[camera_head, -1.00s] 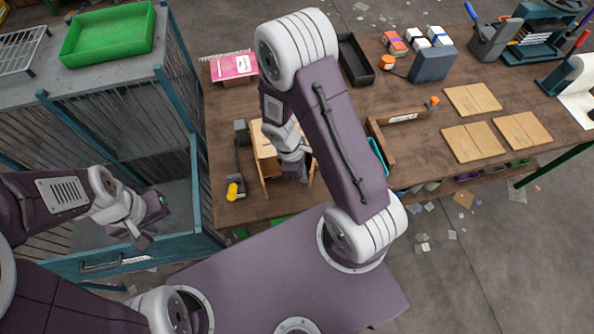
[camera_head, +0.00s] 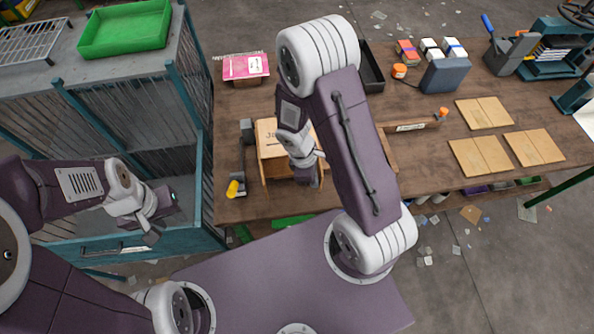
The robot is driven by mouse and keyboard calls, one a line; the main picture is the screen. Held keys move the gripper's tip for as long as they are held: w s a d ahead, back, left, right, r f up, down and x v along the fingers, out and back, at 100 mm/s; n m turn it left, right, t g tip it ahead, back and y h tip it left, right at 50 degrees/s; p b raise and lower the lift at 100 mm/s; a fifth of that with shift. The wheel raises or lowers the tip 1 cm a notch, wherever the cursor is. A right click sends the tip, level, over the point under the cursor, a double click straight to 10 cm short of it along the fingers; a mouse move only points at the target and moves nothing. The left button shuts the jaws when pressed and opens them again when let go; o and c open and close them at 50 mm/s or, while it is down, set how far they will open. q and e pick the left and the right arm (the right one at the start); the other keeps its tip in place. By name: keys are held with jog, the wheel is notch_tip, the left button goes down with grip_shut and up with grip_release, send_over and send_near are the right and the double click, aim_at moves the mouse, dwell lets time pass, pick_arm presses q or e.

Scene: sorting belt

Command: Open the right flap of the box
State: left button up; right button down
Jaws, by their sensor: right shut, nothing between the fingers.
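The cardboard box (camera_head: 268,135) stands on the brown workbench, left of its middle, with printing on its top. Its left part shows; its right side and right flap are mostly hidden behind my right arm. My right gripper (camera_head: 307,180) points down at the near right part of the box, shut and empty. I cannot tell whether it touches the box. My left gripper (camera_head: 160,218) hangs well to the left of the box, over the grey and teal cage, with its fingers apart and nothing between them.
A wooden divider (camera_head: 388,150) and flat cardboard pieces (camera_head: 482,112) lie to the right. A green tray (camera_head: 125,28) sits on the cage.

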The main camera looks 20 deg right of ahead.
jog(key=shift+w, duration=0.1)
jog(key=p+v, duration=1)
jog(key=p, duration=0.1)
jog(key=shift+w+a, duration=0.4)
jog(key=shift+d+f, duration=0.1)
